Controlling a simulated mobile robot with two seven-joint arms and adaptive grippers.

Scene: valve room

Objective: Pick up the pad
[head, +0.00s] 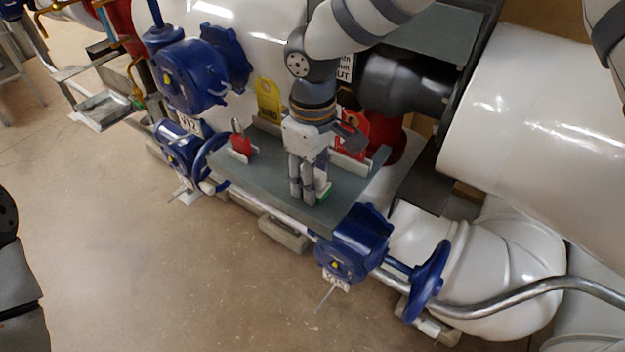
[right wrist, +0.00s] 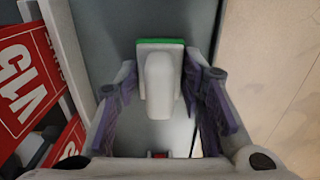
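The pad (right wrist: 161,42) is a green strip with a white rounded handle (right wrist: 160,82) in the right wrist view. It rests on a grey-green shelf (head: 258,182). In the head view only a bit of its green edge (head: 325,193) shows beside my fingers. My right gripper (head: 307,196) points down over the shelf. In the right wrist view its fingers (right wrist: 163,98) are open, one on each side of the handle, with small gaps to it. My left gripper is out of view; only part of that arm shows at the left edge.
A red padlock (head: 241,143) stands on the shelf left of my gripper. Red signs (head: 354,132) and a yellow tag (head: 268,98) stand behind. Blue valve gearboxes (head: 352,243) and a handwheel (head: 428,281) flank the shelf. White pipes fill the right. The floor at left is clear.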

